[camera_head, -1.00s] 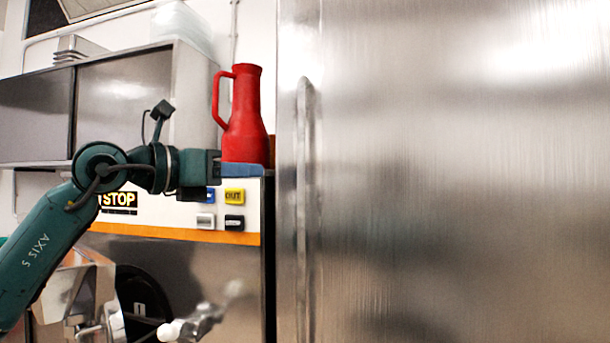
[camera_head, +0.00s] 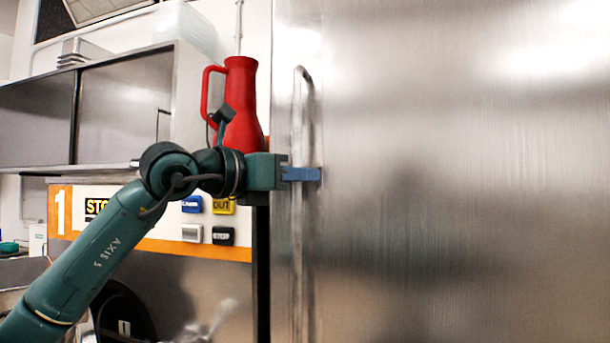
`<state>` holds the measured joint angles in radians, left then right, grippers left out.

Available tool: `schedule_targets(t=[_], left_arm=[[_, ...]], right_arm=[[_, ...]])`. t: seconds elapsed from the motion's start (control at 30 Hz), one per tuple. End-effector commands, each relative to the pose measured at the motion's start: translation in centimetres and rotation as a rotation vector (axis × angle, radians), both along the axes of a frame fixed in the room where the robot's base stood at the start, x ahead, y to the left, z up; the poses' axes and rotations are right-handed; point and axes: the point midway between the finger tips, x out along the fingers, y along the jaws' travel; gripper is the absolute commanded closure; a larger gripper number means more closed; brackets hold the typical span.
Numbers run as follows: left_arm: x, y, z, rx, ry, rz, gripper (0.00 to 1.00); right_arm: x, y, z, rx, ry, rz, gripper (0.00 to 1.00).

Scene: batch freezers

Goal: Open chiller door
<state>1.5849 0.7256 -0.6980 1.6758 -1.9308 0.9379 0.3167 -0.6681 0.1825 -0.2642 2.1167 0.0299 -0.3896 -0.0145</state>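The chiller door (camera_head: 460,190) is a large brushed-steel panel filling the right side of the view, and it looks closed. Its long vertical bar handle (camera_head: 306,110) runs down the door's left edge. My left gripper (camera_head: 304,174) has its blue fingers at the handle, overlapping the bar at its upper part. The fingers are seen side-on, so I cannot tell whether they are shut on the bar or only around or in front of it. My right gripper is out of view.
A red jug (camera_head: 242,100) stands behind my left wrist, on top of a machine with an orange-striped button panel (camera_head: 207,245). Steel wall cabinets (camera_head: 122,105) are at the upper left. A narrow dark gap separates the machine from the chiller.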

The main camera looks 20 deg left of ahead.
Motion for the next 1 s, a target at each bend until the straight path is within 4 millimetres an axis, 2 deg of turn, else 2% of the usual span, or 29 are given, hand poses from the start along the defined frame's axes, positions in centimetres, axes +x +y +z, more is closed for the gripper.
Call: schedule_targets(t=[0.27,0.5,1.0], left_arm=[[-0.01,-0.08,0.00,0.001,-0.001,0.000,0.83],[0.00,-0.07,-0.01,0.001,-0.001,0.000,1.00],[-0.22,-0.25,-0.08,0.001,-0.001,-0.004,1.00]], right_arm=[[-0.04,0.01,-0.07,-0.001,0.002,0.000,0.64],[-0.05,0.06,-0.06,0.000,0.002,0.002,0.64],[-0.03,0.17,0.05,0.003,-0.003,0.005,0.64]])
